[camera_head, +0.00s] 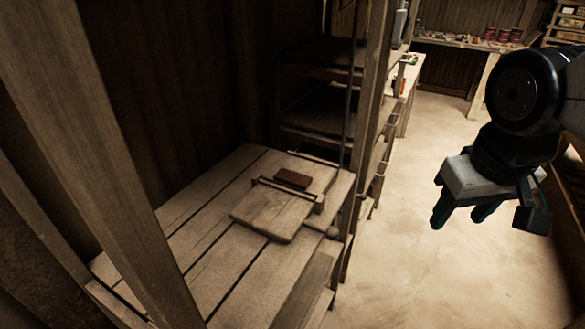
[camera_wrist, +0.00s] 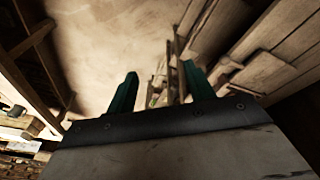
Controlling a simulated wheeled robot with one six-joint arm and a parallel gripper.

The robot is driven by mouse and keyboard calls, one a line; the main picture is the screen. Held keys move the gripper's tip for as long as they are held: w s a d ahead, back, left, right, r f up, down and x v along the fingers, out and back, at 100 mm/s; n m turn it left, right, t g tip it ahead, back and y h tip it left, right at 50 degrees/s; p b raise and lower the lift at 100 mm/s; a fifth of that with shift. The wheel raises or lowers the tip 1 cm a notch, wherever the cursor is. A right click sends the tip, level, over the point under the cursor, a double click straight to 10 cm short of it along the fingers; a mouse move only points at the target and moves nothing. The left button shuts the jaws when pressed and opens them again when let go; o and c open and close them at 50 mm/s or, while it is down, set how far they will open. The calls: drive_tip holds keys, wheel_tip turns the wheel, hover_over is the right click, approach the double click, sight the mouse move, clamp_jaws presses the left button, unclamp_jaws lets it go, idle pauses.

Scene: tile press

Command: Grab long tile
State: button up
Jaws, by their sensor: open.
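A brown, block-shaped tile (camera_head: 293,179) lies on a wooden board (camera_head: 268,216) with a raised rail, on a plank bench at the left of the head view. My gripper (camera_head: 460,214) hangs to the right of the bench, over the open floor and well apart from the tile. Its two green fingers are spread with nothing between them. In the wrist view my gripper (camera_wrist: 158,85) also shows open and empty. The tile cannot be made out in the wrist view.
The plank bench (camera_head: 205,240) stands behind wooden posts (camera_head: 104,139), which partly block the left side. Dark shelves (camera_head: 318,115) stand behind it. A far bench (camera_head: 470,42) holds red cans. The pale floor (camera_head: 410,190) is clear on the right.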

drive_tip(key=w+f+n+t, duration=0.2)
drive_tip(key=w+t, duration=0.2)
drive_tip(key=w, duration=0.9)
drive_tip(key=w+f+n+t, duration=0.2)
drive_tip(key=w+n+t, duration=0.1)
drive_tip(key=w, duration=1)
drive_tip(key=n+g+y, duration=0.2)
drive_tip(key=n+y, duration=0.4)
drive_tip(key=y, duration=0.6)
approach(294, 177)
drive_tip(key=shift+w+a+f, duration=0.1)
drive_tip(key=shift+w+f, duration=0.15)
drive_tip(key=x, duration=0.7)
drive_tip(key=shift+a, duration=0.2)
drive_tip(key=c, duration=0.9)
